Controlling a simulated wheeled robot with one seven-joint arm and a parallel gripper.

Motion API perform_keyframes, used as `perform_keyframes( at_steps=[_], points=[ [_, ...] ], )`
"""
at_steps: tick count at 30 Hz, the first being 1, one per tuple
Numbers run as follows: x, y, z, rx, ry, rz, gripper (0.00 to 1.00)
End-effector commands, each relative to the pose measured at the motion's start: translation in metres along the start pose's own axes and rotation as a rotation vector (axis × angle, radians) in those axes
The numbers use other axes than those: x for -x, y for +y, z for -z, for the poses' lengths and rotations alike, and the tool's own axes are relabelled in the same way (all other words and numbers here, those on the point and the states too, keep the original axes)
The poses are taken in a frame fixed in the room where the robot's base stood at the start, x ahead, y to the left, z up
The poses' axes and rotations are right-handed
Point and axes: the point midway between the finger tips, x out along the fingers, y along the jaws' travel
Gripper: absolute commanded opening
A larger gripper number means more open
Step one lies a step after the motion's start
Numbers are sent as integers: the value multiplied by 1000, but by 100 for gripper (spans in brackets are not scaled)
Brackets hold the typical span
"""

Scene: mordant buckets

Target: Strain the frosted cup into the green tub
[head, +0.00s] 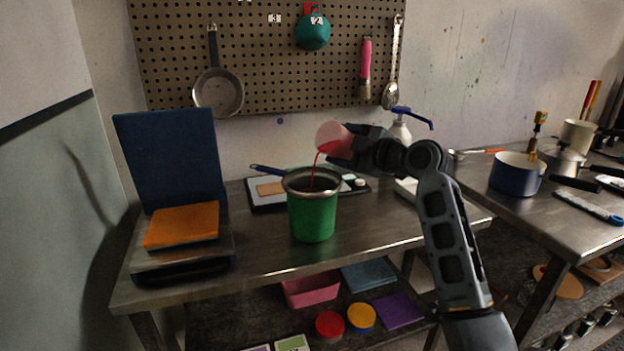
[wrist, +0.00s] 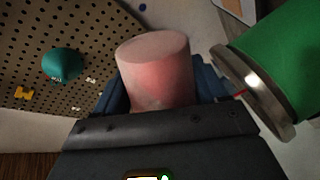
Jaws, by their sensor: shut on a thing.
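The frosted cup (head: 333,134) is tilted above the green tub, and a thin red stream runs from its lip down into the strainer. My gripper (head: 345,142) is shut on the cup; in the wrist view the pinkish cup (wrist: 157,75) sits between the jaws. The green tub (head: 313,217) stands upright on the metal table. It also shows in the wrist view (wrist: 280,60). A metal strainer (head: 296,183) with a blue handle sits on the tub's mouth, its handle pointing left. The liquid level inside the tub is hidden.
A dark tray (head: 262,204) lies behind the tub. A blue panel (head: 170,150) and an orange block (head: 182,226) are at the left. A spray bottle (head: 400,130) stands behind my arm. The tabletop (head: 270,255) in front of the tub is clear.

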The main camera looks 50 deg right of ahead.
Motion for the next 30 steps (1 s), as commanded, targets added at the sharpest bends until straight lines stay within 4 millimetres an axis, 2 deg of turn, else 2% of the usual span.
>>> perform_keyframes(
  at_steps=[30],
  points=[
    [1,4,2,57,-8,-1,35]
  ],
)
